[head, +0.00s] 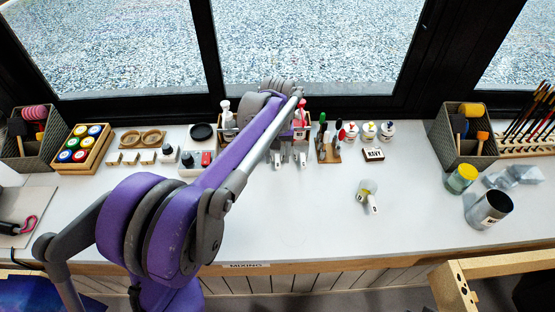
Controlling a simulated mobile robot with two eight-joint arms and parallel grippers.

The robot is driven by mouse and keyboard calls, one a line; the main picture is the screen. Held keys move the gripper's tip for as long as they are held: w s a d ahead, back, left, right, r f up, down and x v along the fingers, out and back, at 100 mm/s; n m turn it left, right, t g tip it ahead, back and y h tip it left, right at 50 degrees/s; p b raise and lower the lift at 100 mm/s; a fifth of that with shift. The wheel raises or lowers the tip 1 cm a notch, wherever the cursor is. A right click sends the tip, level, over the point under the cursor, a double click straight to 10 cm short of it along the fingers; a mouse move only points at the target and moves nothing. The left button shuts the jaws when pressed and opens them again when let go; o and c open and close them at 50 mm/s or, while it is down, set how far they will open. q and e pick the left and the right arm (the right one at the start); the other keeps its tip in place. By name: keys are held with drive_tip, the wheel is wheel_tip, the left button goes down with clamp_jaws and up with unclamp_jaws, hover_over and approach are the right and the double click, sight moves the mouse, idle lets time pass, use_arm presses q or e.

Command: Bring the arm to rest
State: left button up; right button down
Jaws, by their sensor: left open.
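My left arm, purple and grey, rises from the bottom left and reaches over the white worktop (330,230) to the back middle. Its wrist (280,90) is above the rear of the worktop, near the window. My left gripper (287,150) is below the wrist, small and partly hidden by the forearm. It is open, with nothing seen held in it. My right gripper is not in view.
A box of paint pots (80,150) is at left. The front middle right is clear.

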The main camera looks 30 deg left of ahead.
use_arm(q)
wheel_tip(320, 180, up, 9)
drive_tip(key=shift+f+p, duration=0.2)
drive_tip(key=shift+p, duration=0.1)
drive_tip(key=s+d+f+m+t+p, duration=0.1)
drive_tip(key=s+d+f+m, duration=0.1)
drive_tip(key=s, duration=0.5)
drive_tip(key=s+d+f+m+t+p, duration=0.1)
drive_tip(key=s+d+f+m+t, duration=0.1)
drive_tip(key=s, duration=0.5)
drive_tip(key=s+d+f+m+t+p, duration=0.1)
drive_tip(key=s+d+f+m+t, duration=0.1)
drive_tip(key=s+d, duration=0.4)
drive_tip(key=shift+s+d+f, duration=0.1)
drive_tip(key=shift+s+f, duration=0.35)
drive_tip(key=shift+f, duration=0.2)
drive_tip(key=shift+s+d+f, duration=0.1)
drive_tip(key=shift+s+f, duration=0.15)
drive_tip(key=shift+f, duration=0.05)
